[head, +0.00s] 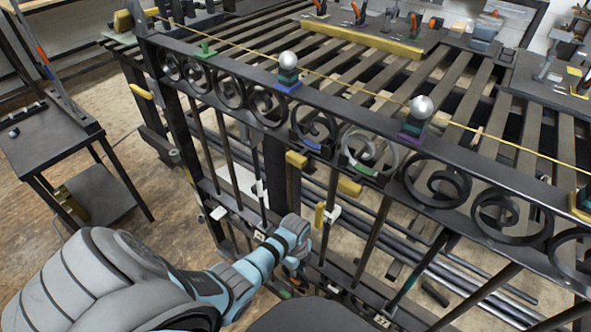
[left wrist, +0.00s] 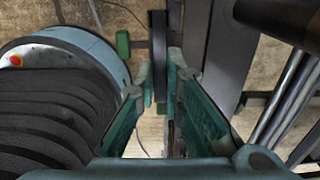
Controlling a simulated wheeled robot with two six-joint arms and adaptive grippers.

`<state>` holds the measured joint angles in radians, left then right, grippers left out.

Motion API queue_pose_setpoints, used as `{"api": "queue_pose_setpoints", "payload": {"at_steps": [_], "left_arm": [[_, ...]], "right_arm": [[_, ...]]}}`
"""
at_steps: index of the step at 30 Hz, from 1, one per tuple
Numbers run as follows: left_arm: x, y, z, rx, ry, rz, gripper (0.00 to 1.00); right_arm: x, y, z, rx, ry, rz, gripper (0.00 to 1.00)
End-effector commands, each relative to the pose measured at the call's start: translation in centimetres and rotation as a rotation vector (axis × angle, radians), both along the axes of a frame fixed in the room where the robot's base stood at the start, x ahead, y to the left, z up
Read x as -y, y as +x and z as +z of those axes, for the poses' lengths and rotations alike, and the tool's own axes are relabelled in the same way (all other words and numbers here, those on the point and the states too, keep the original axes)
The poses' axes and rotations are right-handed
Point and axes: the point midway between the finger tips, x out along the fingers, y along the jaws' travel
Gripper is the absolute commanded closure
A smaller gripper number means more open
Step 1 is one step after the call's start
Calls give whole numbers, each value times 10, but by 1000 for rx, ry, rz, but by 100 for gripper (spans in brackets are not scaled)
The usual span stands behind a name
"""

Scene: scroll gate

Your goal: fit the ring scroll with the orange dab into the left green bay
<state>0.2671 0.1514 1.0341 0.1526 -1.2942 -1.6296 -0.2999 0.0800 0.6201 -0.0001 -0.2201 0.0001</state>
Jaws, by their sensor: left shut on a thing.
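My left gripper (head: 297,228) is low at the gate, in front of its bars, with its fingertips hidden in the head view. In the left wrist view the gripper (left wrist: 160,80) is shut on a dark, flat piece (left wrist: 158,45) seen edge-on. No orange dab shows on it, so I cannot tell whether it is the ring scroll. A small green block (left wrist: 122,43) is just left of it. In the head view, a green mark (head: 363,170) is under a scroll in the gate's top row, and a green piece (head: 206,49) sits on the top rail at left. My right gripper is not in view.
The dark gate (head: 240,99) runs diagonally across the view, with silver ball finials on its top rail. White clips (head: 218,213) and yellow blocks (head: 297,160) are on or near its bars. A slatted bench (head: 440,80) is behind; a small dark table (head: 45,140) is left.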

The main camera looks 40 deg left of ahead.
Motion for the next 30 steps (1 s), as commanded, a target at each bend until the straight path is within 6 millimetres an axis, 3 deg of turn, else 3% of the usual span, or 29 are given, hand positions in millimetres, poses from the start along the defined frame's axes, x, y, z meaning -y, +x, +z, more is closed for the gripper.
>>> {"api": "queue_pose_setpoints", "payload": {"at_steps": [27, 28, 30], "left_arm": [[0, 0, -11, 1, 0, 0, 100], [0, 0, -11, 1, 0, 0, 90], [0, 0, -11, 1, 0, 0, 78]], "right_arm": [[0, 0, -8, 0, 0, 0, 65], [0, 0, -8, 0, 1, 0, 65], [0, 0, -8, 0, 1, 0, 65]]}}
